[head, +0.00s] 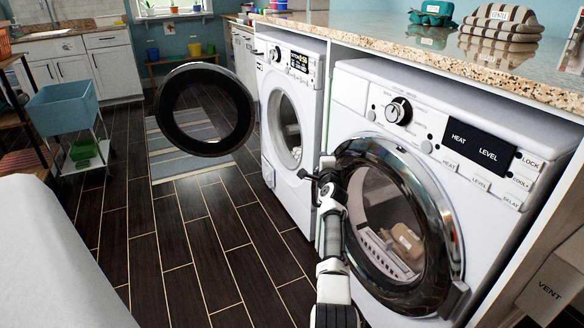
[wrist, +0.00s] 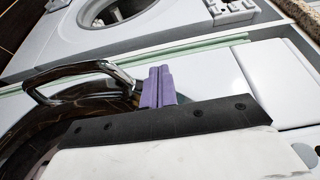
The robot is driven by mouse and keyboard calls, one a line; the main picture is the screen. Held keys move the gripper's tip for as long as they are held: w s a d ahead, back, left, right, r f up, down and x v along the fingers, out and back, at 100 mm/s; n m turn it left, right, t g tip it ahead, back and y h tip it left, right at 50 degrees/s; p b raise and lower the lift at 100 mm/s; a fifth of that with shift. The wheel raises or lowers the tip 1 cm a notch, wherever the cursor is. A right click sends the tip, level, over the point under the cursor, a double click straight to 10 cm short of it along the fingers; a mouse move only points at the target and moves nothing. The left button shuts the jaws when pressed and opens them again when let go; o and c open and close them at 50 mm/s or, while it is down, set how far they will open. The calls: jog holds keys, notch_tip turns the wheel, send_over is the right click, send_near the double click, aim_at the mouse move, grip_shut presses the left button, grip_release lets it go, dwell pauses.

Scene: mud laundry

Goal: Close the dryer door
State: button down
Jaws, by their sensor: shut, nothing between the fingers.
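The dryer is the right-hand white machine (head: 480,130), with a "HEAT LEVEL" panel. Its round dryer door (head: 436,215) has a chrome rim and dark glass, with a hinge at the lower right. It lies over or very near the opening; I cannot tell whether it is flush. A beige cloth shows through the glass. My gripper (head: 322,176) is at the door's upper left edge. Contact with the door is unclear.
The left-hand machine (head: 283,150) has its round black-rimmed door (head: 205,110) swung wide open over the floor. A granite counter (head: 480,70) runs above both machines. A blue tub (head: 62,108) stands at left. Dark floor (head: 170,240) before the machines is clear.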

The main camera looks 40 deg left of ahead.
jog(key=s+a+p, duration=0.4)
jog(key=s, duration=0.5)
jog(key=shift+s, duration=0.15)
